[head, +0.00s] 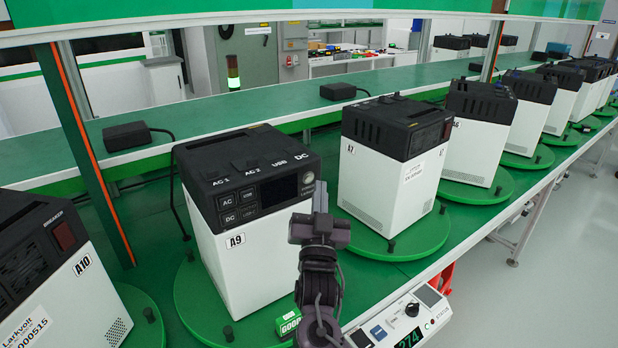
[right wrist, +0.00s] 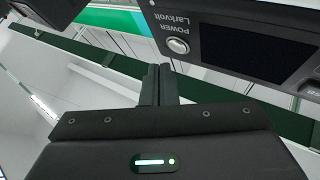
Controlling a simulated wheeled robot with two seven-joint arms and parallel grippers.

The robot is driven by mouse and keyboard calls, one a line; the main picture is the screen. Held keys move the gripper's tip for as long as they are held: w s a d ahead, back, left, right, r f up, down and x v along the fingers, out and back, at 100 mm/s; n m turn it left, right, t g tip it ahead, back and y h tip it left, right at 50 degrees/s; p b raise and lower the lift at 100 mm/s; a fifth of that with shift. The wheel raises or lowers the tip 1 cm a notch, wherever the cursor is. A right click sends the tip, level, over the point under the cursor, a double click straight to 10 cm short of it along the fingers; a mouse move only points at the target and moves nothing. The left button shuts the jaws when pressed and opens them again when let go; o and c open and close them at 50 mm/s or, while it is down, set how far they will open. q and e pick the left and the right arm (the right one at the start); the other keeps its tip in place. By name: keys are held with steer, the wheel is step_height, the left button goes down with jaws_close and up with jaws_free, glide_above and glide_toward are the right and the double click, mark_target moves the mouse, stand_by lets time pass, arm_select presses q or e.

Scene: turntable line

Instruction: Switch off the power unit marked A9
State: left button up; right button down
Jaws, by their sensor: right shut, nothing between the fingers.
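The power unit marked A9 (head: 250,265) is a white box with a black top, standing on a green turntable (head: 190,296). Its front panel has a dark display (head: 279,190) and a round silver button (head: 308,178). In the right wrist view the button (right wrist: 178,45) shows upside down, with the word POWER beside it, left of the dark screen (right wrist: 252,52). My right gripper (head: 320,190) is in front of the panel's right part, its fingers shut and empty. In the wrist view the fingertips (right wrist: 160,68) are just below and left of the button; contact cannot be told. My left gripper is not in view.
Unit A10 (head: 55,290) stands at left and another white unit (head: 385,190) at right, each on a turntable. More units line the bench to the far right. A control box with a lit green readout (head: 408,338) is at the front edge.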

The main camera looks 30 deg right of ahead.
steer(key=shift+s+d+p, duration=0.15)
steer(key=shift+s+p, duration=0.2)
steer(key=shift+s, duration=1.8)
